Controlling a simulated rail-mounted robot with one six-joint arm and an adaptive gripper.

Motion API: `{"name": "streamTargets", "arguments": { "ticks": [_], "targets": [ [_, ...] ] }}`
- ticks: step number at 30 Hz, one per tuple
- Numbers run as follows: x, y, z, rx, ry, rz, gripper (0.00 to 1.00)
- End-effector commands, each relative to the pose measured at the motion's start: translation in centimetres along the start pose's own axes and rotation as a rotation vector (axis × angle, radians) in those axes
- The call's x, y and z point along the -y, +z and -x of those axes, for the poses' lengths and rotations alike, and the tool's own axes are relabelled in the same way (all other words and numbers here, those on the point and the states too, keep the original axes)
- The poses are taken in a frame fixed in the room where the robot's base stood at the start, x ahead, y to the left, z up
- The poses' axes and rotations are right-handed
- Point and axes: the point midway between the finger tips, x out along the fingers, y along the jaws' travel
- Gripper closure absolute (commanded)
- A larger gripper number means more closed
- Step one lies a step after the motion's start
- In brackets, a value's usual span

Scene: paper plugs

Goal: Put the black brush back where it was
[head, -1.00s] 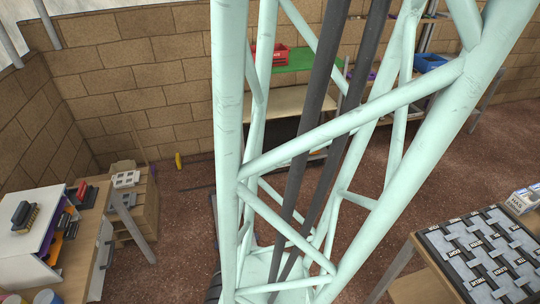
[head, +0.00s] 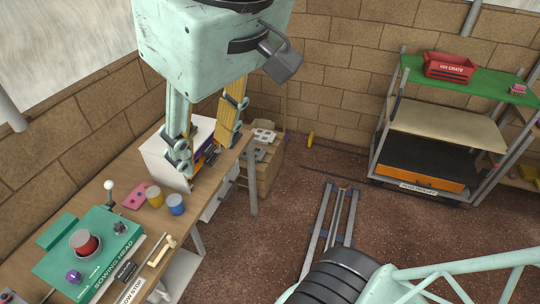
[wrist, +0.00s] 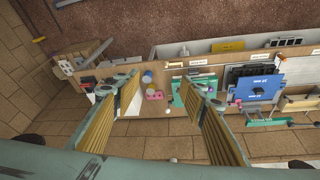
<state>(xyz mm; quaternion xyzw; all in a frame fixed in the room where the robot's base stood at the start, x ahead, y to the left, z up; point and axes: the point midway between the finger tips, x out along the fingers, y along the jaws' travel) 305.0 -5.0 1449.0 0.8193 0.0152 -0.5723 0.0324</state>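My gripper (head: 203,152) hangs over the far end of the workbench in the head view, its two ribbed yellow pads spread wide apart. The wrist view shows the gripper (wrist: 160,85) open, with nothing between its fingers. I cannot make out the black brush in either view now. The white box (head: 162,165) it lay on earlier stands on the bench (head: 110,215), partly hidden behind the gripper.
A shelf rack with a red crate (head: 450,67) stands at the right. The floor between is mostly clear, with a rail.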

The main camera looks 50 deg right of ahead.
Motion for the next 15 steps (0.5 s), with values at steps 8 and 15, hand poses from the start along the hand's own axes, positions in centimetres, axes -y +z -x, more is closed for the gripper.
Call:
{"name": "streamTargets", "arguments": {
  "ticks": [8, 15],
  "targets": [
    [0.7, 3.8, -1.1, 0.015, -0.014, -0.078, 0.61],
    [0.7, 3.8, -1.2, 0.019, -0.014, -0.079, 0.61]
  ]
}}
